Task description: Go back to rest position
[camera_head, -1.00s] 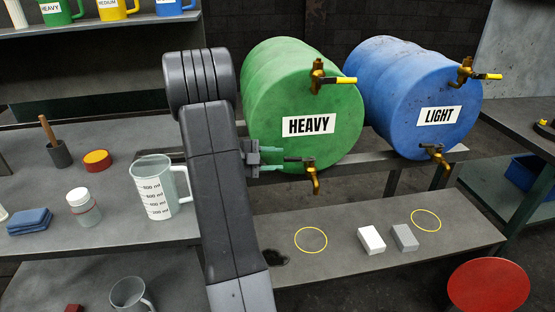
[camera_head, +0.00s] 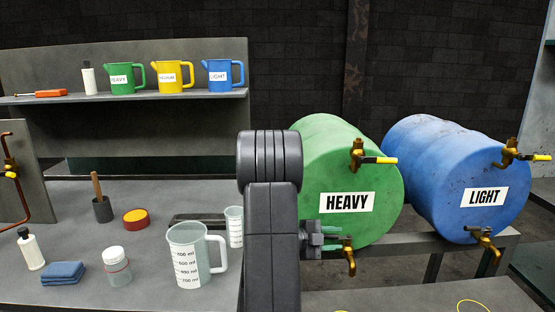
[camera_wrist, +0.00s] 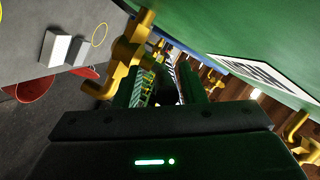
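My gripper (camera_head: 334,238) has green fingers and is beside the lower brass tap (camera_head: 348,258) of the green HEAVY drum (camera_head: 352,165) in the head view. In the wrist view, the fingers of my gripper (camera_wrist: 170,90) stand apart with a gap between them, and nothing is clearly held. A brass tap (camera_wrist: 128,52) lies just left of the fingers there. The tap's dark lever is close to the fingertips; I cannot tell whether they touch. My arm rises in front of the drum's left edge and hides part of the bench.
The blue LIGHT drum (camera_head: 445,170) is to the right. On the left bench stand a large measuring jug (camera_head: 190,255), a smaller one (camera_head: 234,227), a lidded jar (camera_head: 116,267) and a blue cloth (camera_head: 64,273). Coloured jugs (camera_head: 172,78) stand on the shelf. The lower platform (camera_wrist: 60,20) carries blocks.

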